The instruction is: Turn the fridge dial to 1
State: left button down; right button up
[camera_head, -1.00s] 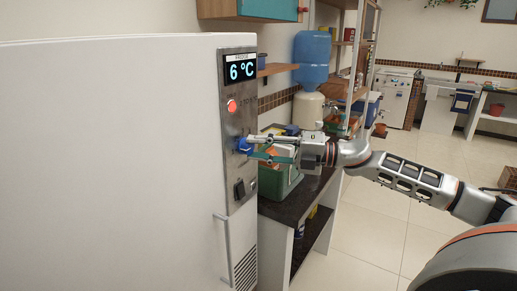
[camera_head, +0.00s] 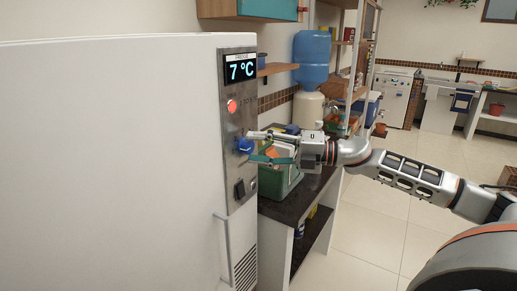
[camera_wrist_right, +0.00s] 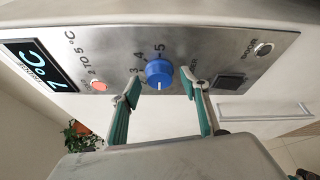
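The fridge dial (camera_head: 244,145) is a blue knob on the metal control panel of the white fridge (camera_head: 110,160). In the right wrist view the dial (camera_wrist_right: 159,73) has a white mark pointing toward the bottom of the picture; the numbers 3, 4 and 5 show to its left and above it. The display (camera_head: 240,69) reads 7 °C. My right gripper (camera_head: 256,147) is open in front of the dial. In the right wrist view its fingertips (camera_wrist_right: 162,84) are on either side of the dial, with gaps between. My left gripper is out of view.
A red light (camera_head: 231,106) sits above the dial and a black switch (camera_head: 240,189) below it. The fridge handle (camera_head: 226,245) is lower down. A dark counter (camera_head: 300,200) with a green crate (camera_head: 275,182) stands beside the fridge.

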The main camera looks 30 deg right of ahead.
jog(key=shift+d, duration=0.1)
jog(key=shift+v, duration=0.8)
jog(key=v, duration=1)
jog(key=shift+s, duration=0.2)
dwell(0.3)
